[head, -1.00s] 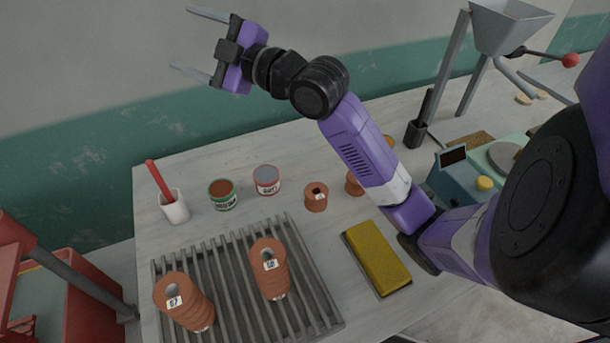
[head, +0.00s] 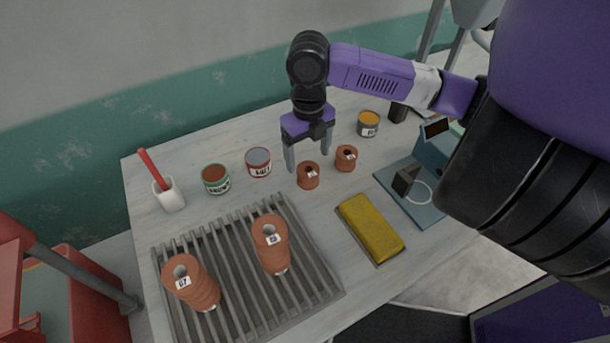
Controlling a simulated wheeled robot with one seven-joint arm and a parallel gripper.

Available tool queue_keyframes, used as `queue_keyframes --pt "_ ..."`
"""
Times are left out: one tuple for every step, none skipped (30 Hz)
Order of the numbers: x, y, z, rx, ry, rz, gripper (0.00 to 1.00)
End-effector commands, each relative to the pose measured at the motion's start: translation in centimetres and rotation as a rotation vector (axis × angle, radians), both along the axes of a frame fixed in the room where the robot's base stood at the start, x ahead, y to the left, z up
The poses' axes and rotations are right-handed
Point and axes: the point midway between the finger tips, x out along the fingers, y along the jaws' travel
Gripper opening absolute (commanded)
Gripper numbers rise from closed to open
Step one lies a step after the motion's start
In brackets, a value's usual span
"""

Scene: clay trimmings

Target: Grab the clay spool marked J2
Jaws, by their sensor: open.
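Two short brown clay spools stand on the table: a front one (head: 308,177) and one behind it to the right (head: 346,160). Each has a small white tag too small to read. My gripper (head: 307,160) points down, open and empty, its fingers just behind and above the front spool in the picture. I cannot tell the exact gap between them.
A green-banded can (head: 215,181), a red-banded can (head: 258,165) and a white cup with a red stick (head: 169,196) stand left of my gripper. A can of orange stuff (head: 368,122) stands behind right. A yellow block (head: 370,228) and a blue scale (head: 420,185) lie right.

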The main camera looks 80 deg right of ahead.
Motion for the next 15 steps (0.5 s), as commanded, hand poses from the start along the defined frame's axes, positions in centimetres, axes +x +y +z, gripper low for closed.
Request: queue_keyframes --pt "-0.1 0.0 -0.1 0.0 0.004 0.022 0.79" --pt "-0.1 0.0 -0.2 0.001 0.003 0.031 0.79" --pt "0.0 0.0 -0.4 0.001 0.002 0.037 0.79" --pt "0.0 0.0 -0.6 0.002 0.001 0.04 0.79" --pt "0.0 0.1 -0.9 0.002 0.001 0.041 0.79" --pt "0.0 0.1 -1.3 0.002 0.0 0.04 0.79" --pt "0.0 0.0 -1.7 0.002 0.0 0.039 0.79" --pt "0.0 0.0 -2.0 0.002 0.0 0.038 0.79" --pt "0.0 0.0 -2.4 0.001 0.001 0.038 0.79" --pt "0.0 0.0 -2.6 0.001 0.001 0.038 0.79" --pt "0.0 0.0 -2.9 0.002 -0.001 0.038 0.79" --pt "0.0 0.0 -3.2 0.002 -0.001 0.037 0.79" --pt "0.0 -0.1 -3.5 0.001 -0.001 0.036 0.79" --pt "0.0 -0.1 -3.9 0.003 0.0 0.036 0.79" --pt "0.0 -0.1 -4.5 0.002 -0.001 0.035 0.79"
